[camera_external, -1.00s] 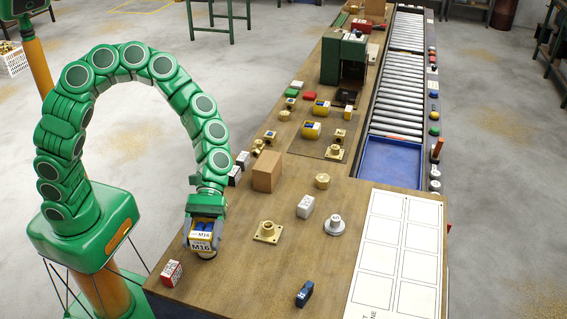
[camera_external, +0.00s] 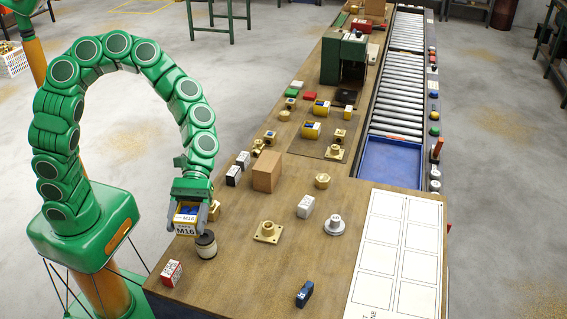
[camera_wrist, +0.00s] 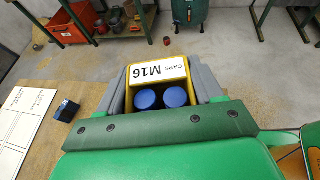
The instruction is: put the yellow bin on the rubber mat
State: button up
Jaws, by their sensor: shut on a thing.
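My gripper (camera_external: 187,222) is shut on a yellow bin (camera_external: 185,232) labelled M16, at the left edge of the table. In the wrist view, the bin (camera_wrist: 158,71) sits between the grey fingers, with two blue caps visible inside it. A thin, flat brown mat (camera_external: 312,150) seems to lie farther back on the table, carrying yellow bins and brass parts. Its material is hard to tell.
A dark cylinder (camera_external: 206,245) stands just right of the held bin. A brass part partly shows behind my gripper.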

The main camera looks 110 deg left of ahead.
notch_tip(320, 180, up, 2)
jog(key=shift+r, duration=0.1)
jog(key=w+a+n+t+y, duration=0.2)
jog(key=w+a+n+t, duration=0.35)
jog(key=a, duration=0.85)
jog(key=n+t+y, duration=0.5)
jog(key=n+y, duration=0.5)
jog(key=y, duration=0.1)
send_over(300, 146)
jog(key=w+d, duration=0.2)
jog(key=d, duration=0.2)
jog(key=shift+f, duration=9.35)
jog(key=shift+w+a+f, duration=0.35)
jog(key=shift+a+f, duration=0.1)
jog(key=shift+f, duration=0.15)
jog(key=shift+w+a+f, duration=0.35)
jog(key=shift+a+f, duration=0.1)
jog(key=shift+f, duration=0.2)
jog(key=shift+w+a+f, duration=0.35)
jog(key=shift+a+f, duration=0.1)
jog(key=shift+f, duration=0.15)
jog(key=shift+w+f, duration=0.1)
jog(key=shift+f, duration=1.45)
